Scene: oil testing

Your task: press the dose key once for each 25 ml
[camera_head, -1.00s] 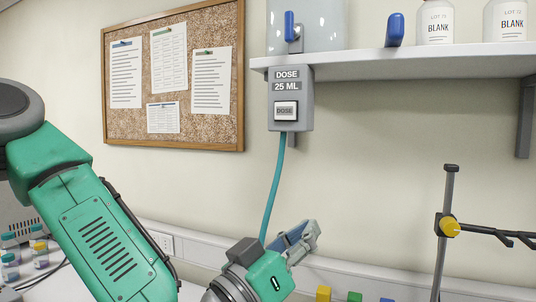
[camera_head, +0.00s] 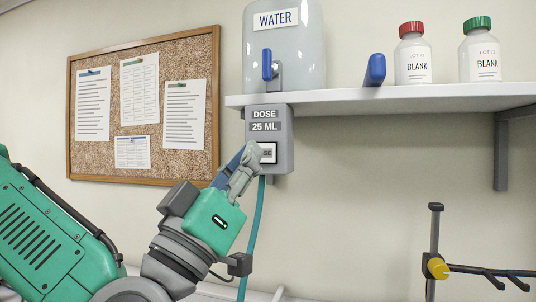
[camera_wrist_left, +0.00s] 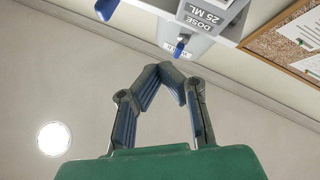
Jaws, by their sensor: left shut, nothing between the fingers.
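The grey dose box (camera_head: 283,160) hangs under the shelf's left end, labelled DOSE 25 ML. Its dose key (camera_head: 269,153) is a pale square on the front, partly covered by my left gripper (camera_head: 256,150). My left gripper is shut and empty, its fingertips at the key's left side. A teal hose (camera_head: 252,235) runs down from the box. The WATER tank (camera_head: 300,50) stands above. My right gripper is not in view.
The white shelf (camera_head: 400,98) holds a blue object (camera_head: 375,69) and two BLANK bottles, one red-capped (camera_head: 412,58) and one green-capped (camera_head: 480,55). A cork board (camera_head: 196,80) hangs left. A stand with a yellow knob (camera_head: 438,268) is at lower right.

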